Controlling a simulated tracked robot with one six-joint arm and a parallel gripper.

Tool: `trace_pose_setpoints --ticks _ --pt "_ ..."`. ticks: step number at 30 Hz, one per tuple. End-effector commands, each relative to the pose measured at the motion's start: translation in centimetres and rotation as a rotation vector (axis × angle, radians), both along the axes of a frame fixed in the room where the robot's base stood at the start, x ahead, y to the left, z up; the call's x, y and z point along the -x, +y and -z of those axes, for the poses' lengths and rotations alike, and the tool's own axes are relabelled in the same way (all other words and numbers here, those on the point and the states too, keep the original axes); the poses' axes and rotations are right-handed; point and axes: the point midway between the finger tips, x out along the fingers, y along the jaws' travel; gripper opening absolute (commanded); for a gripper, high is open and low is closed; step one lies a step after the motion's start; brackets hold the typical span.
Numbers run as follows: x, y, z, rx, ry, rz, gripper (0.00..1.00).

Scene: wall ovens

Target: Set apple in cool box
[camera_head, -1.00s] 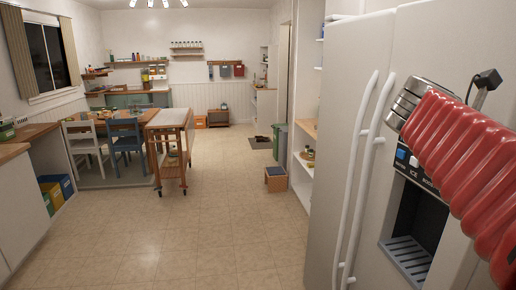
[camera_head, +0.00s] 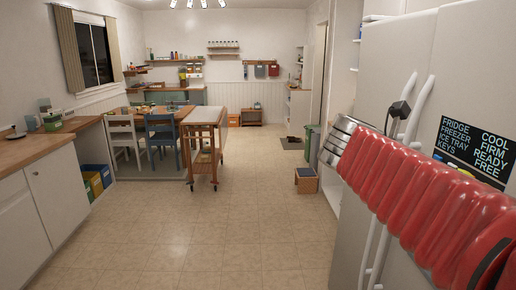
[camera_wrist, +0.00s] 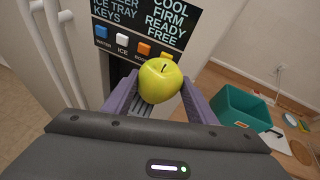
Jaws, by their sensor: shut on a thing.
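A yellow-green apple (camera_wrist: 160,80) is held between the two purple fingers of my gripper (camera_wrist: 155,98) in the wrist view. My gripper is shut on it, in front of the fridge's dispenser panel. The cool box is not clearly identified; the white fridge (camera_head: 392,85) stands at the right in the head view, with its doors shut. It also shows in the wrist view (camera_wrist: 82,45), with handles at the left. In the head view my red arm covers part of the fridge, and the gripper and apple are out of sight.
A teal open bin (camera_wrist: 242,108) stands right of the fridge in the wrist view. In the head view, a wooden cart (camera_head: 205,130), chairs and a table stand further back. A small step stool (camera_head: 306,180) is near the fridge. The middle floor is clear.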

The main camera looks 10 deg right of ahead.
Motion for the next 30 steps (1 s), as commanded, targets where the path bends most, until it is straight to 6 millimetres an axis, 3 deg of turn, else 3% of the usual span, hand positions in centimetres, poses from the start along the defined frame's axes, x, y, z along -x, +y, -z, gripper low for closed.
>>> trace_pose_setpoints --ticks 8,18,30 --pt "-5.7 1.2 6.5 -0.002 0.008 -0.23 0.26" --pt "-12.9 4.9 17.6 -0.005 0.012 -0.482 0.26" --pt "-16.7 9.4 27.7 -0.002 0.009 -0.594 0.26"
